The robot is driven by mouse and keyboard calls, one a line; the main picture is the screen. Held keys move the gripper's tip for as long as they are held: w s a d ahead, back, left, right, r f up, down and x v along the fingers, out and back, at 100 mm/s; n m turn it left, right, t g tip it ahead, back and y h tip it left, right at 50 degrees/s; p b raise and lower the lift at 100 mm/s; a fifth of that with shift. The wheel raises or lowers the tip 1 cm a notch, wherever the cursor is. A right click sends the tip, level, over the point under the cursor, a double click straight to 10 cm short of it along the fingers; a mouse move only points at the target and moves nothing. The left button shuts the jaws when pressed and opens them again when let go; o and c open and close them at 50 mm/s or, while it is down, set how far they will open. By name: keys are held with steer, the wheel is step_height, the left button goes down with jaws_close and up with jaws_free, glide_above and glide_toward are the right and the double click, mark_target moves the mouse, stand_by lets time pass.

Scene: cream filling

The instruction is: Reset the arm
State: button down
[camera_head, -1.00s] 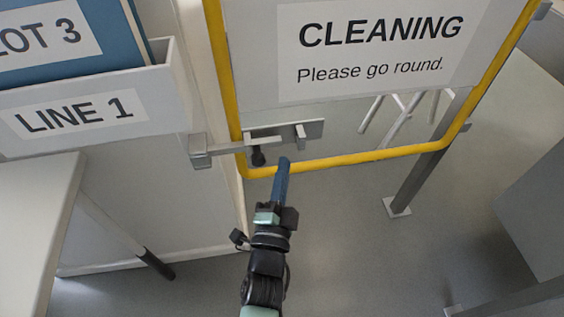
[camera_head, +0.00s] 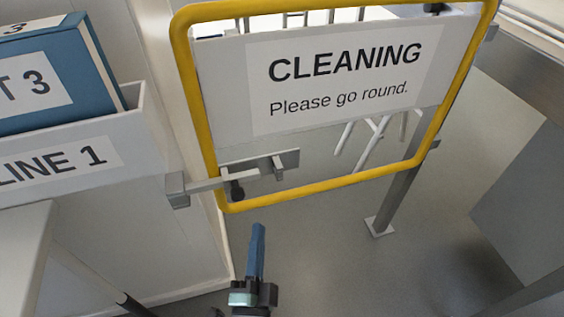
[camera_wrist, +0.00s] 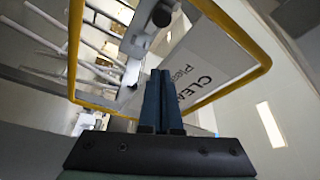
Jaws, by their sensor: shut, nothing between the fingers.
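My gripper (camera_head: 257,236) is at the bottom middle of the head view, with its blue fingers together and nothing between them. It is below the lower yellow rail of a gate and apart from it in the picture. In the wrist view my gripper (camera_wrist: 161,78) points toward the gate, its two blue fingers side by side. Most of my arm is outside the head view.
A yellow-framed gate (camera_head: 330,182) with a "CLEANING Please go round." sign (camera_head: 345,80) stands ahead. Its grey latch (camera_head: 262,170) has a dark knob (camera_head: 237,190). A "LINE 1" holder (camera_head: 60,165) with a blue binder (camera_head: 60,75) is left. Grey floor (camera_head: 330,260) is clear at lower right.

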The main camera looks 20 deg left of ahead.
steer(key=w+d+r+n+t, duration=0.1)
steer(key=w+r+n, duration=0.15)
steer(key=r, duration=0.75)
steer(key=w+d+r+n+t, duration=0.2)
steer(key=w+r, duration=0.1)
steer(key=r, duration=0.7)
steer(key=w+d+r+n+t, duration=0.1)
steer(key=w+r+n, duration=0.15)
steer(key=r, duration=0.75)
steer(key=s+d+r+n+t+h, duration=0.1)
steer(key=s+d+r+h, duration=0.2)
steer(key=r, duration=0.5)
steer(key=s+d+r+n+t, duration=0.15)
steer(key=s+d+r, duration=0.3)
steer(key=r, duration=0.45)
steer(key=s+d+r+n+t+h, duration=0.1)
steer(key=s+d+r+t+h, duration=0.2)
steer(key=r, duration=0.5)
step_height(320, 180, up, 27)
steer(key=g+y+p, duration=0.1)
steer(key=p, duration=2.6)
steer(key=shift+w+a+p, duration=0.15)
steer(key=shift+a+p, duration=0.25)
steer(key=shift+a, duration=0.05)
steer(key=shift+f+m, duration=0.1)
steer(key=shift+m, duration=0.15)
